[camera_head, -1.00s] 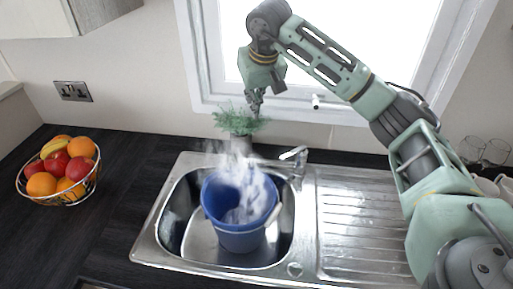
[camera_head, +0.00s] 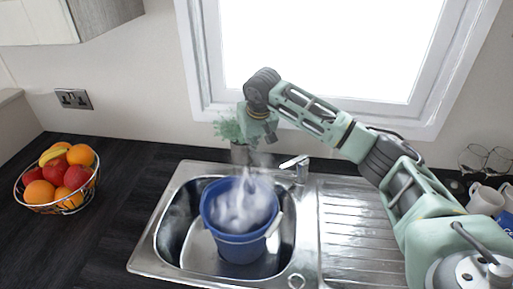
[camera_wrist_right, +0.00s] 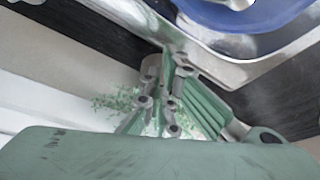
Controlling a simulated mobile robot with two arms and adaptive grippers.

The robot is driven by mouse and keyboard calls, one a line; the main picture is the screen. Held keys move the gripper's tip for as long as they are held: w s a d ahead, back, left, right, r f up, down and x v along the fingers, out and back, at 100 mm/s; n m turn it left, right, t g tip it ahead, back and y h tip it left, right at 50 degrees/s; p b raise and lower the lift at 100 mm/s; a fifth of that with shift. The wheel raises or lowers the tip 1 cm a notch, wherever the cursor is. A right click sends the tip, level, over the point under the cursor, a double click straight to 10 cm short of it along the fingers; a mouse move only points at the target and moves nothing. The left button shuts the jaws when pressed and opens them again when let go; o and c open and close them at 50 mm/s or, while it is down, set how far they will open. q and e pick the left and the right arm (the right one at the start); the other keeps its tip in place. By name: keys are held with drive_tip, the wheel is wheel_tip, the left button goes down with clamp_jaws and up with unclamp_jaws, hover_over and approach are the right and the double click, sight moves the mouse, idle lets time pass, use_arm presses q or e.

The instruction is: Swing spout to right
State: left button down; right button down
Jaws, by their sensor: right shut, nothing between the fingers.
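The metal tap (camera_head: 300,173) stands at the back rim of the sink, right of the basin. Its upper arm points left and a little forward; at this size I cannot separate spout from lever. My right gripper (camera_head: 258,146) is shut and empty, pointing down behind the sink, left of the tap and apart from it. In the right wrist view its fingers (camera_wrist_right: 167,72) are together near the sink's rim, with no tap visible between them. My left gripper is not in view.
A blue bucket (camera_head: 237,243) with whitish steam or water stands in the sink basin (camera_head: 172,240). A potted plant (camera_head: 229,130) is close behind my right gripper. A fruit bowl (camera_head: 60,205) sits left; mugs (camera_head: 486,201) stand right. The drainer (camera_head: 350,225) is clear.

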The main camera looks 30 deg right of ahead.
drive_tip(key=s, duration=0.1)
drive_tip(key=s+p, duration=0.1)
drive_tip(key=s, duration=0.2)
drive_tip(key=shift+a+f+p, duration=0.25)
drive_tip(key=shift+a+p, duration=0.1)
drive_tip(key=shift+p, duration=0.05)
drive_tip(key=shift+s, duration=0.1)
